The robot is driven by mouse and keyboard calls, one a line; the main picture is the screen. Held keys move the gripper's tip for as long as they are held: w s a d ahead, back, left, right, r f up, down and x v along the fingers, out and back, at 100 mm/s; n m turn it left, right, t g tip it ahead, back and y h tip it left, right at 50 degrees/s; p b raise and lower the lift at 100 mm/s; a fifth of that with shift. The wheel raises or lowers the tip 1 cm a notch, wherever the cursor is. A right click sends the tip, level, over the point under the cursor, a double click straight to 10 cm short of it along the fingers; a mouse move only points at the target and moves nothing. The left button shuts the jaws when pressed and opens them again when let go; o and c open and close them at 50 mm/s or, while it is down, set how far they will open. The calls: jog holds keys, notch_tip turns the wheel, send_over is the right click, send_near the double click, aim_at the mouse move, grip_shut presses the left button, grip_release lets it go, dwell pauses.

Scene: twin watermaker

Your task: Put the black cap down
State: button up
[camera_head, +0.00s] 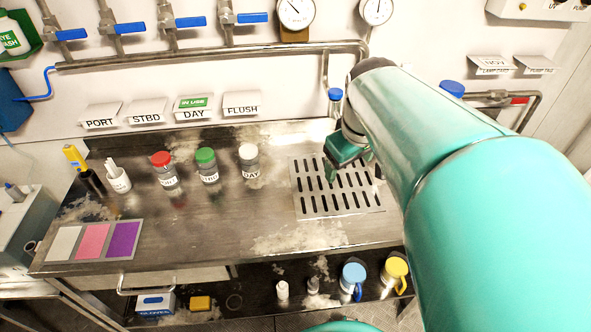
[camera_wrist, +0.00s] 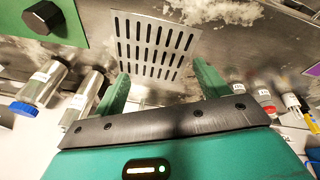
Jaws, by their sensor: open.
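My gripper (camera_head: 350,168) hangs over the back of the slotted drain plate (camera_head: 340,203) on the steel counter. In the wrist view its two green fingers (camera_wrist: 163,78) stand wide apart with nothing between them. The slotted plate also shows beyond the fingertips in the wrist view (camera_wrist: 143,47), with nothing lying on its visible part. A black faceted piece (camera_wrist: 43,17) sits on a green surface at the top left of the wrist view. I cannot tell whether it is the black cap. No black cap can be made out in the head view.
Bottles with red (camera_head: 160,158), green (camera_head: 205,156) and white (camera_head: 248,152) caps stand left of the plate. A blue-capped bottle (camera_head: 335,95) is behind my gripper. Blue (camera_head: 354,273) and yellow (camera_head: 397,268) lidded jugs are on the lower shelf. The counter's front middle is clear.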

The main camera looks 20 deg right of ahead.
jog(key=s+a+m+t+y, duration=0.1)
jog(key=s+a+m+t, duration=0.1)
jog(key=s+a, duration=0.5)
jog(key=a, duration=0.3)
jog(key=shift+s+a+f, duration=0.2)
jog(key=shift+a, duration=0.15)
